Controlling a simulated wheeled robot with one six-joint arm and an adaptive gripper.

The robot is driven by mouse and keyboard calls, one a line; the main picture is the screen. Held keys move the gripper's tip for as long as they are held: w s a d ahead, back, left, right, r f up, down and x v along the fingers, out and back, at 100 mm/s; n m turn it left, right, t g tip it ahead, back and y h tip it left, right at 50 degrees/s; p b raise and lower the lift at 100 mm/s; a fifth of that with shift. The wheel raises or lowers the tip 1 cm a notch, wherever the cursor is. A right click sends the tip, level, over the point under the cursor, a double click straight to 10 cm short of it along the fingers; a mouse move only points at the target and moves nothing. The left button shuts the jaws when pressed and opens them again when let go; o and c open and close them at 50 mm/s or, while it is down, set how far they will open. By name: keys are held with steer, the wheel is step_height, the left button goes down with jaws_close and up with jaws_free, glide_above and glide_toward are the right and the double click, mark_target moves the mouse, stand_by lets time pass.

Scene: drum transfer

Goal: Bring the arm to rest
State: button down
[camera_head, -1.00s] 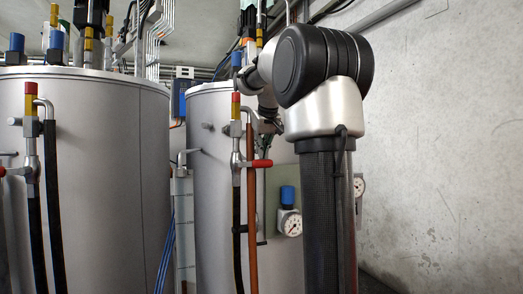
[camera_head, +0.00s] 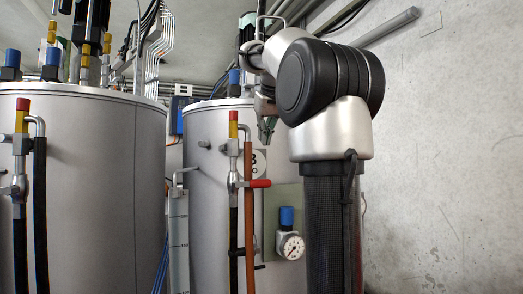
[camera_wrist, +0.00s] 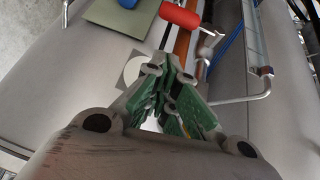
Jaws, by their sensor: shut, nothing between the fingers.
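My arm is folded in the head view, with its black and silver elbow raised in front of the right-hand tank (camera_head: 215,240). My gripper (camera_head: 267,130) hangs below the forearm, just left of the elbow, and is partly hidden by it. In the wrist view my gripper (camera_wrist: 170,85) shows its green-padded fingers drawn together, with nothing between them. Behind it lie the tank's grey wall and a round pale label (camera_wrist: 134,70). The gripper looks apart from the tank, though the exact gap cannot be told.
A red-handled valve (camera_head: 260,183) and an orange-brown pipe (camera_head: 249,225) run down the tank front, close to the gripper. A gauge with a blue knob (camera_head: 290,245) sits lower. Another large tank (camera_head: 90,200) stands left. A bare concrete wall (camera_head: 450,170) is at right.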

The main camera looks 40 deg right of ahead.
steer(key=shift+v, duration=0.9)
steer(key=shift+d, duration=0.1)
step_height(320, 180, down, 13)
steer(key=s+a+g, duration=0.1)
steer(key=a, duration=0.1)
steer(key=s+a+f+n+y, duration=0.1)
steer(key=s+a+f, duration=0.6)
steer(key=s+f, duration=0.3)
steer(key=s+a+f+n+y, duration=0.1)
steer(key=s+a+f, duration=0.6)
steer(key=s+f, duration=0.3)
step_height(320, 180, down, 2)
steer(key=shift+s+a+f+n+g+y, duration=0.1)
steer(key=shift+s+a+n+g+y, duration=0.15)
steer(key=shift+s+n+g+y, duration=0.15)
